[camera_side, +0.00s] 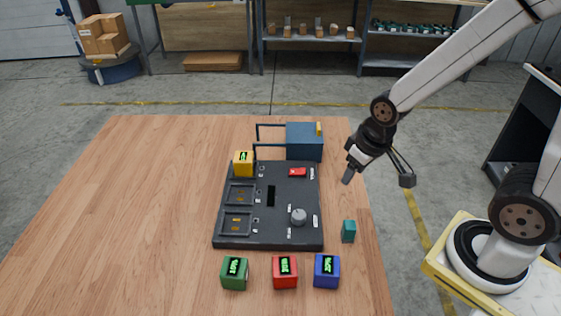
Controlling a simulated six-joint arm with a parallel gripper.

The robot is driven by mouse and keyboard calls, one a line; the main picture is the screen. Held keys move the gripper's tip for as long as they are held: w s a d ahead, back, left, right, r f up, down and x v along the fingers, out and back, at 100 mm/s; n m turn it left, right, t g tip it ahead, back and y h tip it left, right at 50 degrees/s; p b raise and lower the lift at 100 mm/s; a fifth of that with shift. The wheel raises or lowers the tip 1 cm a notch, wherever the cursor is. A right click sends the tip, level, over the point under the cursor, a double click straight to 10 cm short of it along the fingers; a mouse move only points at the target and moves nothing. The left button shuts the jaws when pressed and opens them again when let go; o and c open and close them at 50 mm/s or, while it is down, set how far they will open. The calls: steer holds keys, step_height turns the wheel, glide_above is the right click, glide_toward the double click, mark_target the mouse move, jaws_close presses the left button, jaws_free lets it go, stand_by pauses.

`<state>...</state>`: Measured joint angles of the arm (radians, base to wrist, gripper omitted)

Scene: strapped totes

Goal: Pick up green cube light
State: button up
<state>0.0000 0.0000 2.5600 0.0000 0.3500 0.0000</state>
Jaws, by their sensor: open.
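The green cube (234,273) sits on the wooden table in front of the dark panel, leftmost in a row of cubes. Its top carries a black patch with bright green markings. My gripper (378,178) is open and empty, high over the table's right edge, well to the right of and behind the green cube. Nothing hides the green cube.
A red cube (285,272) and a blue cube (327,271) stand to its right. The dark panel (270,237) carries a yellow cube (243,163), a knob and a red switch. A blue box (304,141) and a small teal block (348,231) stand nearby. The table's left side (120,220) is clear.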

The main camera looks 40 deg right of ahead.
steer(key=o, duration=0.6)
steer(key=shift+c, duration=0.2)
steer(key=m+g, duration=0.3)
steer(key=m, duration=0.7)
glide_above(233, 266)
step_height(233, 266, down, 7)
steer(key=shift+d+r, duration=0.1)
steer(key=shift+r, duration=0.1)
steer(key=shift+f, duration=1.3)
steer(key=shift+f, duration=2.6)
